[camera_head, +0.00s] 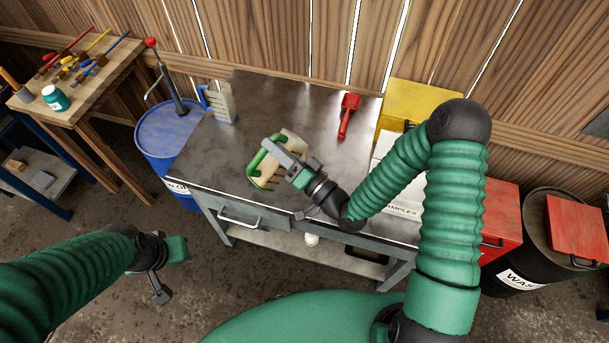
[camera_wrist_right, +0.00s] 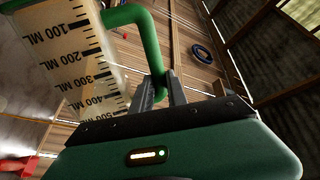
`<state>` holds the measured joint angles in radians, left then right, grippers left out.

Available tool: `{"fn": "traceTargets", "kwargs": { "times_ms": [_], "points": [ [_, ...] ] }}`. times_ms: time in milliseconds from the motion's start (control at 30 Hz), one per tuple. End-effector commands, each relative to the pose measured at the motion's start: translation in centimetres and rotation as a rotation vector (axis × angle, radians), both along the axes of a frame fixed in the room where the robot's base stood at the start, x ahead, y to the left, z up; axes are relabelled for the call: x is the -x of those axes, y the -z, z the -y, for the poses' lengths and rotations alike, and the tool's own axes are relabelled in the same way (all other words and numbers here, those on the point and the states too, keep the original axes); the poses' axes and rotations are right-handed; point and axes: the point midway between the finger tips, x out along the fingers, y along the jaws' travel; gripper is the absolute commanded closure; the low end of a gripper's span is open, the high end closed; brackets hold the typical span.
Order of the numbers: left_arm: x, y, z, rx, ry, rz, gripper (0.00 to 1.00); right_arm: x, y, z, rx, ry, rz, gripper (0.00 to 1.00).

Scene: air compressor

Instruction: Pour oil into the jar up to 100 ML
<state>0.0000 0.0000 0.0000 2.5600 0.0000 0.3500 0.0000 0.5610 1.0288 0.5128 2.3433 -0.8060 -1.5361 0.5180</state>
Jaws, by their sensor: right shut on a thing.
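The jar (camera_head: 291,144) is pale and translucent with a green handle (camera_head: 258,160). It is over the workbench, partly hidden by my right gripper, and appears tilted. I cannot tell if it touches the bench top. My right gripper (camera_head: 275,149) is shut on the handle. In the right wrist view, the jar (camera_wrist_right: 65,50) shows marks from 100 ML to 500 ML; no clear oil level shows. A blue barrel (camera_head: 172,135) with a partly hidden label and a red-knobbed hand pump (camera_head: 172,82) stands left of the bench. My left gripper (camera_head: 160,275) hangs at lower left, its opening unclear.
The metal workbench (camera_head: 300,100) carries another measuring jug (camera_head: 223,102) with a blue handle, a red tool (camera_head: 348,115), and a white samples box (camera_head: 397,180). A yellow box (camera_head: 420,100) stands behind. A wooden tool table (camera_head: 85,80) is at left. A black waste barrel (camera_head: 540,240) is at right.

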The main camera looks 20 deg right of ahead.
Motion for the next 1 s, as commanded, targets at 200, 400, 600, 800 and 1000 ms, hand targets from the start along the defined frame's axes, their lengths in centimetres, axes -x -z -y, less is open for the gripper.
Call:
{"fn": "traceTargets", "kwargs": {
  "times_ms": [200,400,600,800,1000],
  "points": [
    [0.0,0.0,0.0,0.0,0.0,0.0,0.64,0.0,-0.1,0.0,-0.001,0.0,0.002,1.0],
    [0.0,0.5,0.0,0.0,0.0,0.0,0.64,0.1,0.4,-0.4,0.039,-0.002,0.02,1.0],
    [0.0,1.6,0.0,0.0,0.0,0.0,0.64,0.6,1.3,-1.4,0.175,-0.002,0.079,1.0],
    [0.0,2.0,0.0,0.0,0.0,0.0,0.64,0.8,1.7,-1.7,0.239,-0.001,0.108,1.0],
    [0.0,5.5,0.0,0.0,0.0,0.0,0.64,0.8,5.1,-2.0,0.447,-0.002,0.201,1.0]
  ]
}}
